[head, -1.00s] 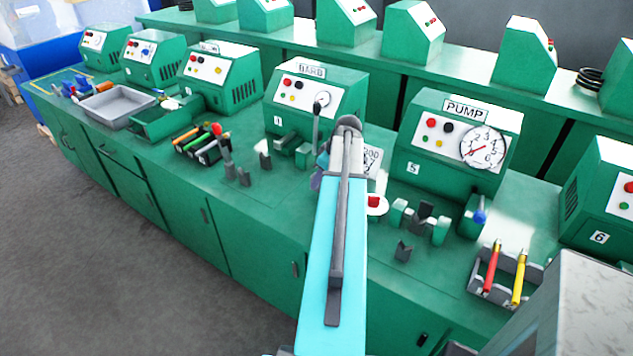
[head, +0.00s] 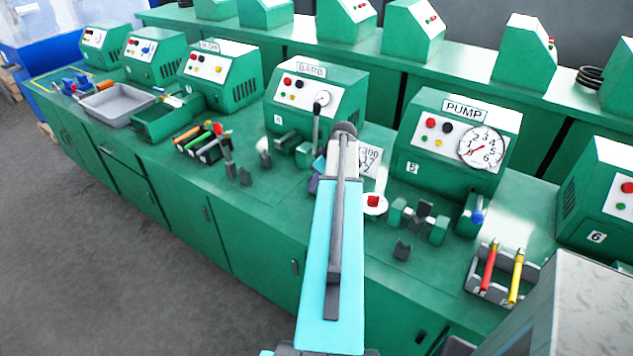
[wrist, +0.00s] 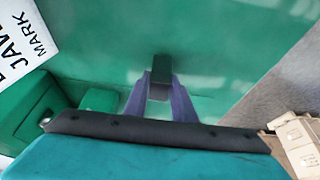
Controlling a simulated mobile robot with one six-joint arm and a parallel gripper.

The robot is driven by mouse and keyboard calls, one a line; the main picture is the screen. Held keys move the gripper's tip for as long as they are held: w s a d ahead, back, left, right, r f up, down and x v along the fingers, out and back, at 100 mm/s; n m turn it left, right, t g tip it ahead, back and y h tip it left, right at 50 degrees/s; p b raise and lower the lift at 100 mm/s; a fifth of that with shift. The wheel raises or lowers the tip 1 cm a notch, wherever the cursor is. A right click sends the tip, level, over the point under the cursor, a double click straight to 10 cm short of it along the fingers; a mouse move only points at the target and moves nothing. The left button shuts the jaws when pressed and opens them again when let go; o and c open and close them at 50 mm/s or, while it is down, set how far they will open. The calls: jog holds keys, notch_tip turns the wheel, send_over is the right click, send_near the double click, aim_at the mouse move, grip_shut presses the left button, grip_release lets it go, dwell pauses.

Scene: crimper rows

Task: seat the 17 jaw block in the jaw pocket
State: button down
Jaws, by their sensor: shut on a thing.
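My gripper (wrist: 160,92) has purple fingers, shut on a dark block (wrist: 160,72) in the wrist view. I cannot read a number on this block. In the head view my arm hides most of the gripper and the block; only a bit of purple finger shows left of the arm, in front of the BARB machine (head: 318,95). I cannot make out which recess is the jaw pocket.
A tray with red and yellow tools (head: 500,275) is at the right. A white sign (head: 370,160) stands behind my arm. Green bench surface is open around the wrist view's block.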

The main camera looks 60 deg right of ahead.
jog(key=shift+f, duration=0.45)
jog(key=shift+f, duration=0.15)
jog(key=c, duration=1.5)
grip_release()
jog(key=shift+r, duration=0.25)
jog(key=shift+b+v, duration=1.25)
jog(key=shift+v, duration=4.65)
